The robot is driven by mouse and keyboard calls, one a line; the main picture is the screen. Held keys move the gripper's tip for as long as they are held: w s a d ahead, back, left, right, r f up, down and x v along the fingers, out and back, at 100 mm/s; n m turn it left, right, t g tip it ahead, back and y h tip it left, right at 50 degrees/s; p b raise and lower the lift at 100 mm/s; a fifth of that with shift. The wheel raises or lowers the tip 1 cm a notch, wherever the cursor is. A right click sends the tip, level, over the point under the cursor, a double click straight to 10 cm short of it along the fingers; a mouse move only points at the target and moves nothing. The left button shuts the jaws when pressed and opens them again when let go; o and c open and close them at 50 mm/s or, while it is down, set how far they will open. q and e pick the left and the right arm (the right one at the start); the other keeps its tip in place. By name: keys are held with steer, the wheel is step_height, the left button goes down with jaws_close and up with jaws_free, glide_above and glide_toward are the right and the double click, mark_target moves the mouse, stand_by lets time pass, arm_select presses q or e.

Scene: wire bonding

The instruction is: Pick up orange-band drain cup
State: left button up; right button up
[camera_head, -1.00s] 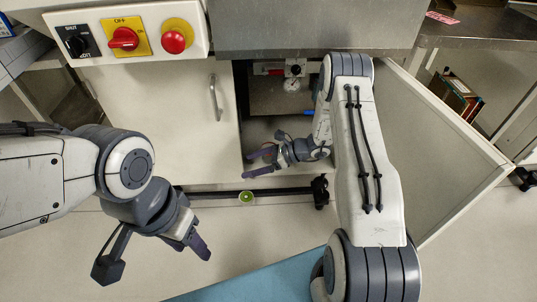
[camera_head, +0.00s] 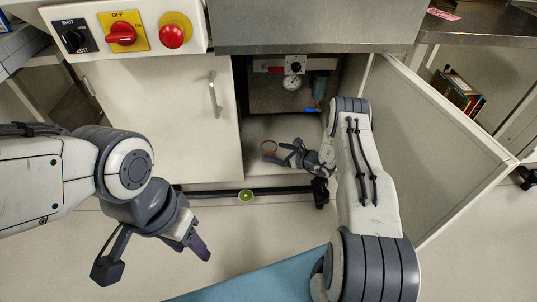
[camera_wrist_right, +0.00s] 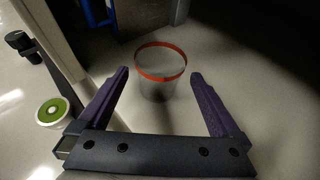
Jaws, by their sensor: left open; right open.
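The orange-band drain cup (camera_wrist_right: 160,74) is a clear cup with an orange ring at its rim, standing upright on the cabinet floor. In the head view the cup (camera_head: 269,149) is just left of my right gripper (camera_head: 283,152). In the right wrist view my right gripper (camera_wrist_right: 163,95) is open, its two purple fingers apart, with the cup ahead of and between them, not gripped. My left gripper (camera_head: 155,262) is open and empty, outside the cabinet at the lower left.
The cabinet's right door (camera_head: 440,150) stands open; the left door (camera_head: 160,120) is shut. A gauge (camera_head: 292,83) and a blue-handled part (camera_head: 311,110) are inside at the back.

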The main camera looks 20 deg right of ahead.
mark_target(269, 149)
steer(key=b+x, duration=0.3)
steer(key=x, duration=0.1)
steer(key=shift+w+a, duration=0.15)
steer(key=shift+w, duration=0.1)
steer(key=shift+r, duration=0.15)
steer(key=c, duration=1.2)
steer(key=shift+r, duration=0.1)
